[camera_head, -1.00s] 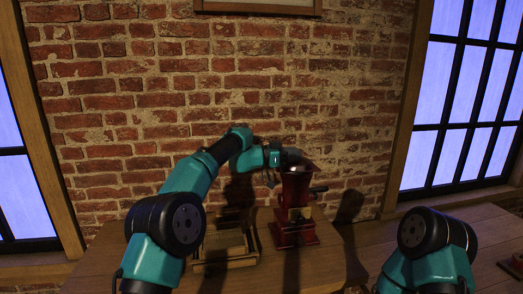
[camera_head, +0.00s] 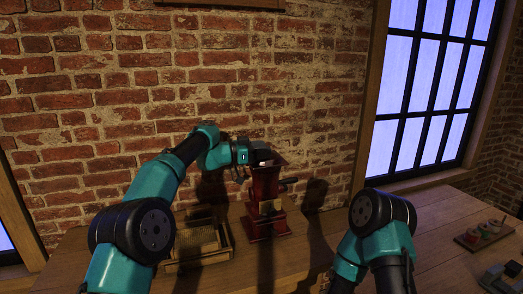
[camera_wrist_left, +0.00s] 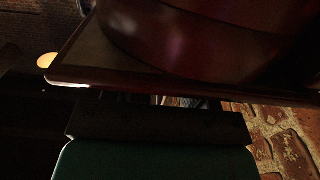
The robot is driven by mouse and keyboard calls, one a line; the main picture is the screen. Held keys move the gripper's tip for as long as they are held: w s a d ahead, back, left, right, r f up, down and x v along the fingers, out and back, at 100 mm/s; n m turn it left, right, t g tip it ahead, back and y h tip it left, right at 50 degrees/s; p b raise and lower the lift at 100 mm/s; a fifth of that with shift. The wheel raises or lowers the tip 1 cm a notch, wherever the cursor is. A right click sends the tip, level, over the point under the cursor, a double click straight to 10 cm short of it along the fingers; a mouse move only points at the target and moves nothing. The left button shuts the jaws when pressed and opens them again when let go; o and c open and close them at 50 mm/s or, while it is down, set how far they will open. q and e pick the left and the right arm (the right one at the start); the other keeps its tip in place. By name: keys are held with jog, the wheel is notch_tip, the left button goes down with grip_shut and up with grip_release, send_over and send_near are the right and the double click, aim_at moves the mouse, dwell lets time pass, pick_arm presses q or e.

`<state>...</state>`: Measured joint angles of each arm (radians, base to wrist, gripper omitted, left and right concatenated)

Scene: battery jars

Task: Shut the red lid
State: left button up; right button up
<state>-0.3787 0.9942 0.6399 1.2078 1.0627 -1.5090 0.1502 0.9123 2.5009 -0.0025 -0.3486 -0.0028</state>
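The small board (camera_head: 468,240) at the far right of the head view carries several small round pieces, some reddish and one greenish. They are too small to tell which is the red lid or whether it is open. My left gripper (camera_head: 262,156) is at the top of a dark red mill-like stand (camera_head: 264,188), far from that board. Its fingers are hidden or too dark to read. In the left wrist view a large dark red rounded body (camera_wrist_left: 190,40) fills the top, close to the camera.
A wooden tray (camera_head: 228,240) lies left of the red stand on the wooden table. Bare tabletop (camera_head: 440,215) lies between my right arm and the small board. A brick wall stands behind.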

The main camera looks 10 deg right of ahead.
pick_arm(q)
jog(key=shift+a, duration=0.1)
jog(key=s+a, duration=0.2)
jog(key=a, duration=1.5)
jog(key=shift+s, duration=0.15)
